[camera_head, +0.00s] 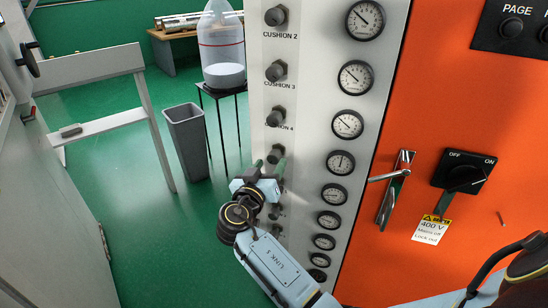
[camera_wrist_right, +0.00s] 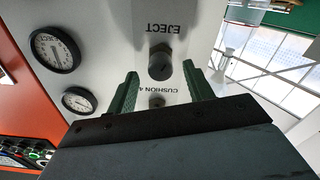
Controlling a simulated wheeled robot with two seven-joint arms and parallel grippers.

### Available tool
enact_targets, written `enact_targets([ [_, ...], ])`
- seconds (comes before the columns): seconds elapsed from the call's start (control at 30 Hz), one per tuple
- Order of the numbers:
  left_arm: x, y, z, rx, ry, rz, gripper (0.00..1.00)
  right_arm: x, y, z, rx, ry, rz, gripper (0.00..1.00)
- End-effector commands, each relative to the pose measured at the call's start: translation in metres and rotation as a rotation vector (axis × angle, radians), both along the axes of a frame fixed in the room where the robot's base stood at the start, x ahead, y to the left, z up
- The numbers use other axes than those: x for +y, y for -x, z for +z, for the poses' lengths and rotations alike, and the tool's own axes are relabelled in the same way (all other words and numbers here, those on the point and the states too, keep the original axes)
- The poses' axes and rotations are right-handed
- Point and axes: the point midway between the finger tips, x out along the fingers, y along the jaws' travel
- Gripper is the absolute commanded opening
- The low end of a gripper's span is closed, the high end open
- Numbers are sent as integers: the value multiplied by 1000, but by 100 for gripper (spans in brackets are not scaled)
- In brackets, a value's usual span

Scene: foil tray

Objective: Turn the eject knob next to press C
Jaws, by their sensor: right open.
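The eject knob (camera_wrist_right: 160,67) is a dark round knob on the pale panel, with the word EJECT beside it in the right wrist view. In the head view it sits below the CUSHION 4 knob (camera_head: 276,117), largely hidden by my right gripper (camera_head: 268,167). My right gripper, also in the wrist view (camera_wrist_right: 160,74), is open. Its green fingers appear on either side of the eject knob, with gaps showing on both sides; I cannot tell how deep they reach. No press C label is readable. My left gripper is out of view.
A column of gauges (camera_head: 341,162) runs beside the knobs. The orange cabinet has a metal handle (camera_head: 396,190) and an OFF/ON switch (camera_head: 464,172). A grey bin (camera_head: 187,142) and a stand with a large bottle (camera_head: 222,55) stand left of the panel.

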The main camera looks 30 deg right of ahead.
Motion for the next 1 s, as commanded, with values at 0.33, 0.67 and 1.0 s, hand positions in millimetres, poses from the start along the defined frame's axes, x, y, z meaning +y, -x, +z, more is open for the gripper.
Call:
enact_targets([
  [0.33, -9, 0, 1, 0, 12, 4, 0, -31, -24, 0, 0, 1, 1, 52],
  [0.67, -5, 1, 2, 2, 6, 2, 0, -33, -25, 0, 1, 0, 1, 48],
  [1.0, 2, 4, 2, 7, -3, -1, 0, -32, -25, -1, 1, 0, 1, 7],
])
